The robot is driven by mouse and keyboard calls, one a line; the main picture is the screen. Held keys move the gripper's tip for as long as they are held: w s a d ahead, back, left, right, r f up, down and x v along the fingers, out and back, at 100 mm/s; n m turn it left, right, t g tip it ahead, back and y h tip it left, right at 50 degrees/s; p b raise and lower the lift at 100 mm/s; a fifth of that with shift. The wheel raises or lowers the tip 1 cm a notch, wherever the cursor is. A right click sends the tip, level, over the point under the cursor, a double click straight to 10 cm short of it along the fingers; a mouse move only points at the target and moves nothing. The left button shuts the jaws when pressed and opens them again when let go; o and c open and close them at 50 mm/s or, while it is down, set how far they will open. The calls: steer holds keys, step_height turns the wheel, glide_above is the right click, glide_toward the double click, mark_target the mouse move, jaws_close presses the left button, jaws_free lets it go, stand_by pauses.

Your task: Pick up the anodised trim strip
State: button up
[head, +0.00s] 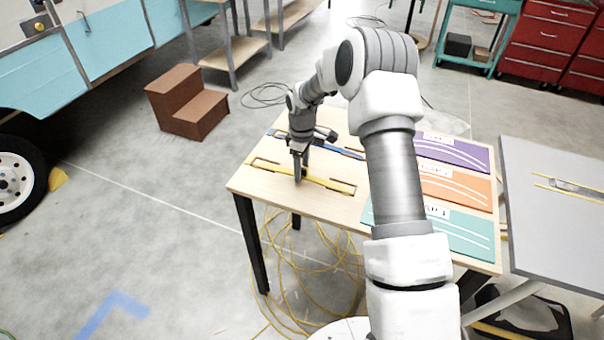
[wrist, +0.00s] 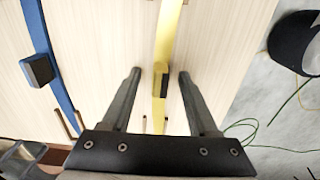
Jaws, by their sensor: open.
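A long yellow strip (head: 327,183) lies on the light wooden table and fits the trim strip by its shape. In the wrist view the yellow strip (wrist: 168,32) runs up the picture, with a small dark block (wrist: 160,84) on it. My gripper (head: 298,178) is over the middle of this strip, pointing down. In the wrist view my open gripper (wrist: 160,73) has one finger on each side of the strip and block, with gaps on both sides. A similar blue strip (wrist: 39,28) with a dark block (wrist: 38,70) lies to the left.
Purple (head: 455,152), orange (head: 460,188) and teal (head: 455,232) panels lie on the table's right side. A grey table (head: 555,220) stands farther right. Brown steps (head: 187,102) stand on the floor at left. Yellow cables (head: 310,270) lie under the wooden table (head: 290,205).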

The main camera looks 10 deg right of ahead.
jaws_close()
steer(key=shift+r, duration=0.15)
